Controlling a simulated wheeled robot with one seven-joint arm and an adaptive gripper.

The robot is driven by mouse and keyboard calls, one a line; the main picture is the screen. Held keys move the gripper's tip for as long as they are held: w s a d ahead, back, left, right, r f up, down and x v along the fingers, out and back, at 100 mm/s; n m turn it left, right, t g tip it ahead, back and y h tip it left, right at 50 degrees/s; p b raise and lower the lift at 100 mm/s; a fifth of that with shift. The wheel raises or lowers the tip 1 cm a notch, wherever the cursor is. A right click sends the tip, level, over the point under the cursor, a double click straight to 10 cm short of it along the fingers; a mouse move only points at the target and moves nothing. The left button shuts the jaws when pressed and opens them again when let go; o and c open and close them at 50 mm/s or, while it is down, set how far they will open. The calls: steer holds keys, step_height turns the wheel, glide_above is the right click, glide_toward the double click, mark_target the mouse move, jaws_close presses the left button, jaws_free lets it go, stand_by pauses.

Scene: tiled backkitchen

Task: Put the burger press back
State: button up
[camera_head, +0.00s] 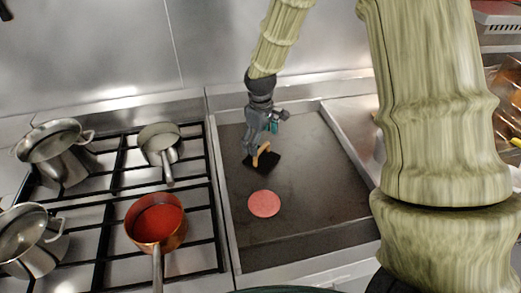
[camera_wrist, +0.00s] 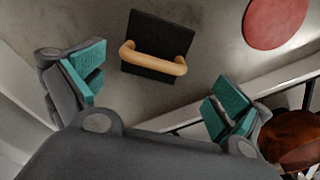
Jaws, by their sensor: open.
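The burger press is a black square plate with a tan arched handle. In the head view the burger press (camera_head: 260,163) lies on the dark griddle (camera_head: 312,215), just below my gripper (camera_head: 264,140). In the wrist view the burger press (camera_wrist: 158,45) lies beyond my open, empty fingers, with its handle towards me. My gripper (camera_wrist: 155,95) has its teal finger pads spread wide apart, and the handle is not between them. A round pink patty (camera_head: 264,203) lies on the griddle near the press; it also shows at top right in the wrist view (camera_wrist: 275,20).
A stove stands left of the griddle, with a copper pan of red sauce (camera_head: 155,220), a small saucepan (camera_head: 161,146) and two steel pots (camera_head: 55,148) on it. Raised metal rims edge the griddle. The griddle's front and right parts are bare.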

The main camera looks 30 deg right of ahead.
mark_target(260, 149)
steer(key=shift+r+b, duration=0.65)
steer(key=shift+r, duration=1.8)
